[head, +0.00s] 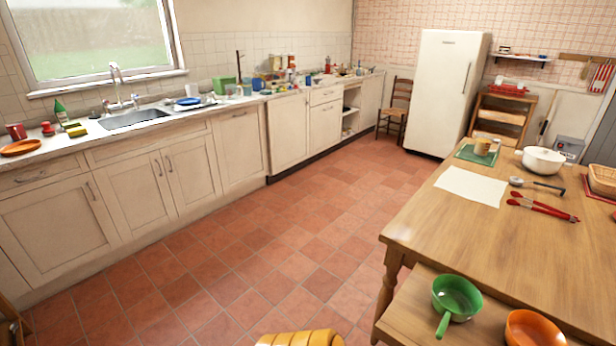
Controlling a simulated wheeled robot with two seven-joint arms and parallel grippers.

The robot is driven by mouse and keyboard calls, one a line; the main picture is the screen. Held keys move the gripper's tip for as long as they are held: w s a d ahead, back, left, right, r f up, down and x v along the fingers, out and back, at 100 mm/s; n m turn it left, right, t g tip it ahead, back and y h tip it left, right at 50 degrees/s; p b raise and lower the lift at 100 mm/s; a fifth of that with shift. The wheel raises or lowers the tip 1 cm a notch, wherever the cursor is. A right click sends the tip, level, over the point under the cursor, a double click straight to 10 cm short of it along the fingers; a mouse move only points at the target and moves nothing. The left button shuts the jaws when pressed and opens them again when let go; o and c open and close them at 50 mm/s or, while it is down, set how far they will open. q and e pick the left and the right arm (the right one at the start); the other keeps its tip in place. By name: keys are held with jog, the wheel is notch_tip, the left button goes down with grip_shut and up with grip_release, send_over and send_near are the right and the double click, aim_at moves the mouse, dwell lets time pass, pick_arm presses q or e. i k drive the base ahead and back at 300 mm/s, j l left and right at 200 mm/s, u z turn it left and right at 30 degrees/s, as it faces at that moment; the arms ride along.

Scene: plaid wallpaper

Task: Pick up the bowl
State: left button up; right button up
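An orange bowl (533,328) sits on the low wooden bench at the bottom right, cut off by the lower picture edge. A green bowl-shaped pan (456,297) with a handle pointing toward the viewer stands to its left on the same bench, a little apart from it. The task does not say which bowl is meant. Neither of my grippers can be made out in the head view.
The bench (402,322) is beside the wooden table (450,235), which holds a white pot (540,161), red tongs (541,208) and a ladle (537,184). An unclear ribbed orange-yellow thing (300,339) shows at the bottom. The tiled floor (250,250) between counter and table is clear.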

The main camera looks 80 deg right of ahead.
aim_at(454, 298)
jog(key=z, duration=3.95)
